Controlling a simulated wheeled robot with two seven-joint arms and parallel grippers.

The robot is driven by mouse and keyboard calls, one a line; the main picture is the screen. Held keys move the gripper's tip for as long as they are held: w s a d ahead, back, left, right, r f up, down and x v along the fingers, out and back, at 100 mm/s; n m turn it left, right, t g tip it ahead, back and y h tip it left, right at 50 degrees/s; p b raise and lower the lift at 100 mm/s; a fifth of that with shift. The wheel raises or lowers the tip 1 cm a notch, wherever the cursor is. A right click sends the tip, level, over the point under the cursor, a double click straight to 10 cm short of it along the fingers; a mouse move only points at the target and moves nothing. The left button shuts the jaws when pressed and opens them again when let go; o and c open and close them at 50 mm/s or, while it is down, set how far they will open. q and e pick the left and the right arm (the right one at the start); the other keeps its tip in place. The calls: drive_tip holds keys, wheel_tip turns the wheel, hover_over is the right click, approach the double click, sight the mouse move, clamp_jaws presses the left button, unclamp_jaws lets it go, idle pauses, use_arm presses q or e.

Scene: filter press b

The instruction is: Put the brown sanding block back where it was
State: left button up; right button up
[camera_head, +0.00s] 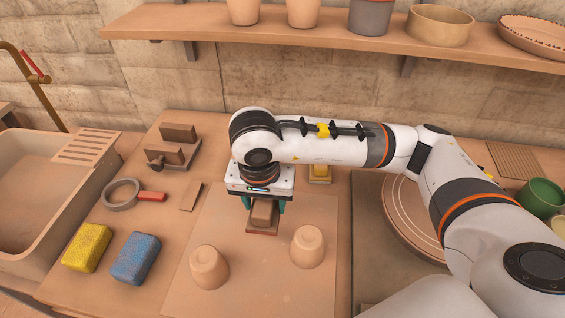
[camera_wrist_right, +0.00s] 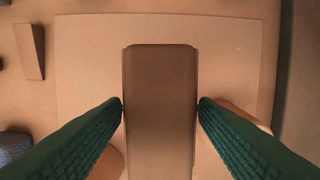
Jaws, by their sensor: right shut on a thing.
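The brown sanding block (camera_head: 262,214) is between the fingers of my right gripper (camera_head: 264,208), over the far middle part of a pale board (camera_head: 265,288). In the right wrist view the block (camera_wrist_right: 160,110) stands lengthwise between the two green fingers (camera_wrist_right: 160,104), which press on its long sides. I cannot tell whether its underside touches the board. My left gripper is not in view.
A yellow sponge (camera_head: 87,247), a blue sponge (camera_head: 136,258), a grey ring (camera_head: 121,194) and a thin wooden piece (camera_head: 191,196) lie left of the board. A wooden press-like fixture (camera_head: 172,157) stands behind them. A round wheel (camera_head: 402,215) is at the right, under my arm.

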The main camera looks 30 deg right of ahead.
drive_tip(key=w+d+p, duration=0.1)
drive_tip(key=w+d, duration=0.3)
drive_tip(key=w, duration=0.1)
drive_tip(key=w+d+f+p, duration=0.1)
drive_tip(key=w+d+p, duration=0.1)
drive_tip(key=w, duration=0.3)
drive_tip(key=w+d+f+p, duration=0.1)
drive_tip(key=w+d+p, duration=0.1)
drive_tip(key=w+d, duration=0.3)
drive_tip(key=shift+w+d+f, duration=0.2)
drive_tip(key=shift+d, duration=0.1)
wheel_tip(320, 180, down, 4)
drive_tip(key=shift+r+p, duration=0.1)
drive_tip(key=shift+p, duration=0.8)
drive_tip(key=shift+w+f+p, duration=0.1)
drive_tip(key=shift+f+p, duration=0.1)
drive_tip(key=shift+p, duration=0.1)
drive_tip(key=shift+w+d+f, duration=0.1)
drive_tip(key=shift+f, duration=0.1)
drive_tip(key=shift+f, duration=0.1)
